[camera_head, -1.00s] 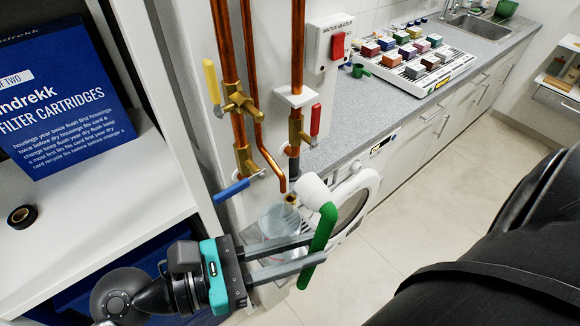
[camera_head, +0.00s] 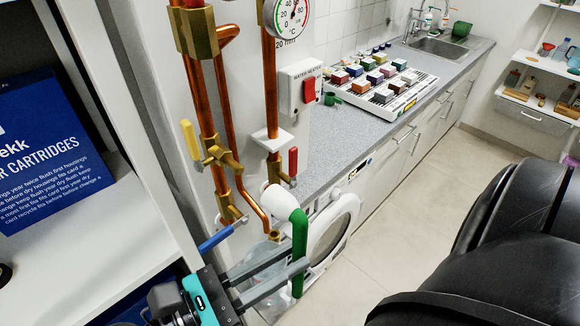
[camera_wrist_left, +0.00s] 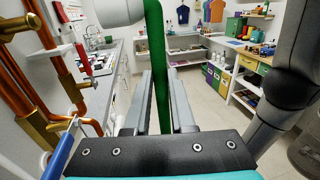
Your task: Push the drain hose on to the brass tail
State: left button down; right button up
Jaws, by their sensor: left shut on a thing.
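The green drain hose (camera_head: 300,240) hangs roughly upright in my left gripper (camera_head: 297,260). Its upper end bends left into a white cuff (camera_head: 280,203). The left wrist view shows the hose (camera_wrist_left: 160,60) between the two fingers (camera_wrist_left: 163,90), with the white cuff (camera_wrist_left: 120,10) at the top. A small brass tail (camera_head: 274,235) shows just below the cuff in the head view, near the foot of a copper pipe. Cuff and tail look apart; their distance in depth I cannot tell. My right gripper is not in view.
Copper pipes with a yellow lever (camera_head: 190,145), a red lever (camera_head: 293,162) and a blue lever (camera_head: 216,238) stand close by the cuff. A white washing machine (camera_head: 345,215) is behind the hose. A white shelf (camera_head: 90,255) lies left.

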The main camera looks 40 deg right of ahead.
pick_arm(q)
jog(key=shift+w+a, duration=0.2)
jog(key=shift+w, duration=2.1)
jog(key=shift+w+p, duration=0.2)
jog(key=shift+p, duration=0.3)
jog(key=shift+w+a, duration=0.1)
jog(key=shift+w, duration=1)
jog(key=shift+w, duration=0.5)
dwell(0.5)
jog(key=shift+w+a+r, duration=0.1)
jog(key=shift+w, duration=0.55)
dwell(1.0)
jog(key=shift+r+p, duration=0.1)
jog(key=shift+p, duration=0.4)
dwell(0.5)
